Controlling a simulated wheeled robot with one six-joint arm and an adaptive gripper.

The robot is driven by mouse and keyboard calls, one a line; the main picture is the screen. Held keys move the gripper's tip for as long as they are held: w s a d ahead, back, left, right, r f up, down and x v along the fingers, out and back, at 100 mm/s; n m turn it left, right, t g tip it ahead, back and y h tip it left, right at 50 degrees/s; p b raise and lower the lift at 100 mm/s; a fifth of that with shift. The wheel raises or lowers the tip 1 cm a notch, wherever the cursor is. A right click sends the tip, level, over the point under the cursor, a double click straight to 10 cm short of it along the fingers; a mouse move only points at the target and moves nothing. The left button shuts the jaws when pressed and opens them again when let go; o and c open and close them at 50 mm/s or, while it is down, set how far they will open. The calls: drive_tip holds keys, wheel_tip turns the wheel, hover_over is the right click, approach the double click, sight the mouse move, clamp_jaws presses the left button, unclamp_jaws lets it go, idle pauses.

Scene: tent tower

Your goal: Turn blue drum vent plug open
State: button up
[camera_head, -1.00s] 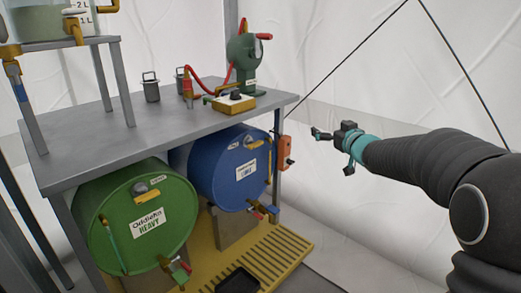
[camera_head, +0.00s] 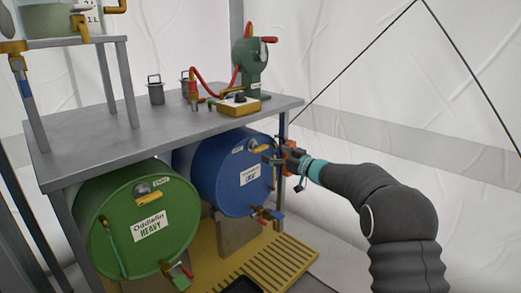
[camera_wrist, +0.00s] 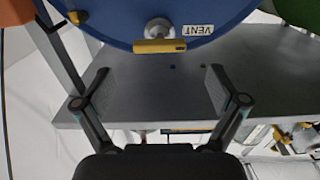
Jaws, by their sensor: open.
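The blue drum (camera_head: 215,175) lies on its side under the grey bench, its round face toward me. In the wrist view, which is upside down, the yellow handle (camera_wrist: 160,46) lies level across the grey boss (camera_wrist: 159,27), beside a VENT label (camera_wrist: 198,30). My gripper (camera_wrist: 158,82) is open and empty. Its fingertips point at the handle from either side, apart from it. In the head view my gripper (camera_head: 274,158) is in front of the drum's upper right.
A green drum (camera_head: 120,235) lies left of the blue one. The grey bench (camera_head: 130,137) carries a green hand pump (camera_head: 250,65) and a yellow box (camera_head: 238,105). A bench leg and an orange box (camera_head: 292,160) are close beside my gripper. The blue drum's lower tap (camera_head: 265,214) sticks out below.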

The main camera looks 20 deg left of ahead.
sight(263, 148)
drive_tip(key=x, duration=0.7)
drive_tip(key=shift+a, duration=0.1)
drive_tip(key=shift+c, duration=0.3)
drive_tip(key=c, duration=1.1)
